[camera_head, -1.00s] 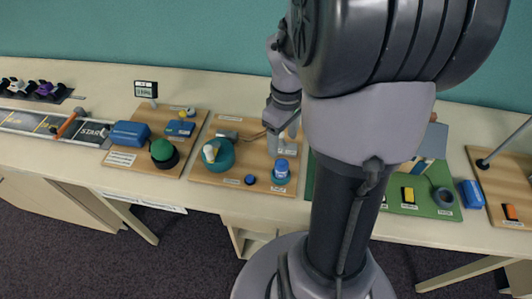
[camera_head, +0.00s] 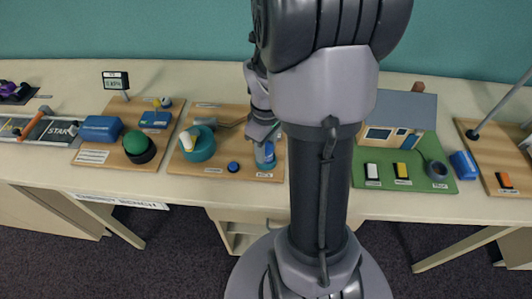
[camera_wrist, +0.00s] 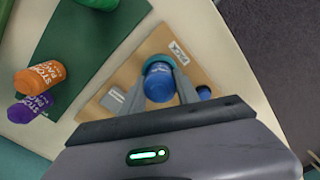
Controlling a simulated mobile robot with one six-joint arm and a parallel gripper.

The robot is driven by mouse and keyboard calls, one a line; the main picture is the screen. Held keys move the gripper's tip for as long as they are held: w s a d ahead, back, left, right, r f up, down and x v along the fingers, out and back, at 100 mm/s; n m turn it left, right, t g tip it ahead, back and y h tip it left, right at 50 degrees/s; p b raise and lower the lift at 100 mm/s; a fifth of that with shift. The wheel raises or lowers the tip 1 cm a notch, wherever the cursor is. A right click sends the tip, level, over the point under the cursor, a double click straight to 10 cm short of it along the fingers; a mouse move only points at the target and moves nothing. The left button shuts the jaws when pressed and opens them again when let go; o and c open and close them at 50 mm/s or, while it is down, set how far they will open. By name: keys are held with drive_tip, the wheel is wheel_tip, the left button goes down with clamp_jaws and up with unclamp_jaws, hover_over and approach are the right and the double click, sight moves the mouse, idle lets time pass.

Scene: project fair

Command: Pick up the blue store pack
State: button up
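The blue store pack (camera_head: 265,155) stands at the right end of a wooden board in the head view, by a label. In the wrist view the blue store pack (camera_wrist: 159,86) is a blue cylinder with a teal ring around its far end. My gripper (camera_head: 265,136) is pointed down at the pack in the head view. In the wrist view my gripper (camera_wrist: 162,80) has one finger on each side of the pack, spread apart. Whether the fingers touch its sides cannot be told.
A teal round container (camera_head: 201,151) and a blue button (camera_head: 233,167) share the wooden board. The wrist view shows an orange pack (camera_wrist: 38,77) and a purple pack (camera_wrist: 30,107). A green board with a model house (camera_head: 392,137) is to the right.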

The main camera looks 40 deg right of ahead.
clamp_jaws()
